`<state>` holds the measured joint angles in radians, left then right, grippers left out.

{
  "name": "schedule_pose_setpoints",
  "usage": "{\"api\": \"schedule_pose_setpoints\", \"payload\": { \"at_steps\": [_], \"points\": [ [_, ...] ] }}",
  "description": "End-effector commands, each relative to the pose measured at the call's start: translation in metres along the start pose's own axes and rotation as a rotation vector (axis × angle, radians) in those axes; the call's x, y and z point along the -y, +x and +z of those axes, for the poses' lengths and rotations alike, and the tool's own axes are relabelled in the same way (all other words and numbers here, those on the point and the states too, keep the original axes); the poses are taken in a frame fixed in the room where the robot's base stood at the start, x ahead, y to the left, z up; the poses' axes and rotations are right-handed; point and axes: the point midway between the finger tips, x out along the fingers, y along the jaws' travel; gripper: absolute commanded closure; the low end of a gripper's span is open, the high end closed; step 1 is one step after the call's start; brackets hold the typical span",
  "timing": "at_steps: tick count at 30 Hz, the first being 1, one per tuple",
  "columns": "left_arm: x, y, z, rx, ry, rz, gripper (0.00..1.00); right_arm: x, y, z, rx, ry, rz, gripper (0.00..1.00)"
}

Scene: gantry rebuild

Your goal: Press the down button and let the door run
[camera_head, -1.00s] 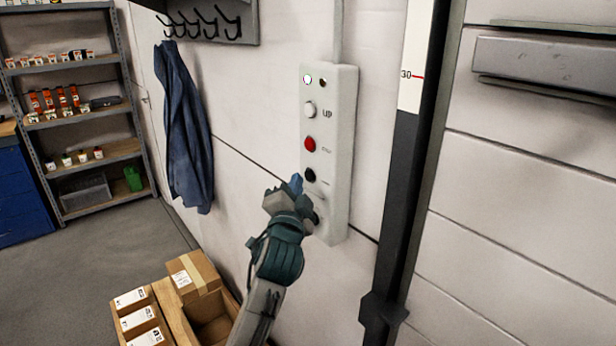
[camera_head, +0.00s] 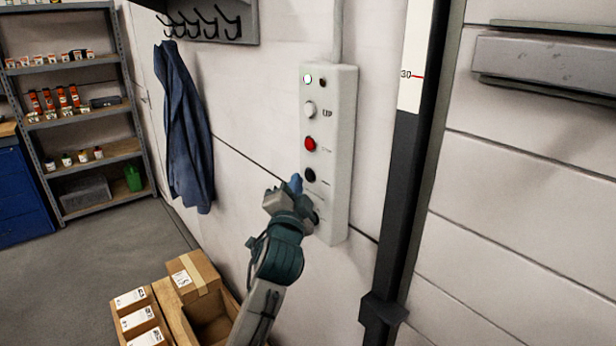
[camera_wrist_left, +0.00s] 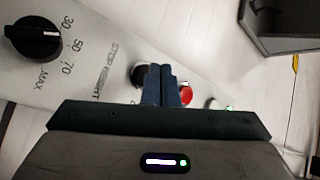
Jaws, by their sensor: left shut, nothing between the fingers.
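A pale control box (camera_head: 343,150) is fixed to the wall. From top to bottom it has a lit green lamp (camera_head: 307,79), a white UP button (camera_head: 310,109), a red button (camera_head: 310,144) and a black button (camera_head: 310,175). My left gripper (camera_head: 296,184) is shut and empty, its tips just left of and below the black button. In the left wrist view my shut fingers (camera_wrist_left: 160,84) partly cover the black button (camera_wrist_left: 137,75) and the red button (camera_wrist_left: 186,95); I cannot tell whether they touch. A black knob (camera_wrist_left: 36,38) marked 30 to MAX sits lower on the box.
A dark upright post (camera_head: 396,200) with a scale showing 30 stands right of the box, with pale horizontal panels (camera_head: 520,220) beyond it. A blue coat (camera_head: 186,130) hangs at left. Cardboard boxes (camera_head: 195,275) stand below my arm. Shelves (camera_head: 80,155) stand at far left.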

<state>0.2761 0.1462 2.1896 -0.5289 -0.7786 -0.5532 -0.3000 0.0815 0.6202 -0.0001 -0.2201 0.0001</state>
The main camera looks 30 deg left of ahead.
Motion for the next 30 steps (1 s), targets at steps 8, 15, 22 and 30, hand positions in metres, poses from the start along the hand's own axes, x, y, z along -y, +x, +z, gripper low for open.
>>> {"api": "schedule_pose_setpoints", "payload": {
  "at_steps": [8,15,22,30],
  "points": [
    [0.0000,0.0000,0.0000,0.000,0.000,0.000,1.00,0.0001,0.0000,-0.0001,0.000,0.000,0.000,0.64],
    [0.0000,0.0000,0.0000,0.000,0.000,0.000,1.00,0.0002,0.0000,-0.0001,0.000,0.000,0.000,0.64],
    [-0.0017,0.0034,-0.0027,0.000,-0.001,0.001,1.00,0.0010,-0.0026,-0.0003,0.000,0.000,-0.001,0.64],
    [-0.0040,0.0060,-0.0045,0.000,0.000,0.000,1.00,0.0025,-0.0036,-0.0004,0.000,0.001,-0.003,0.64]
  ]
}}
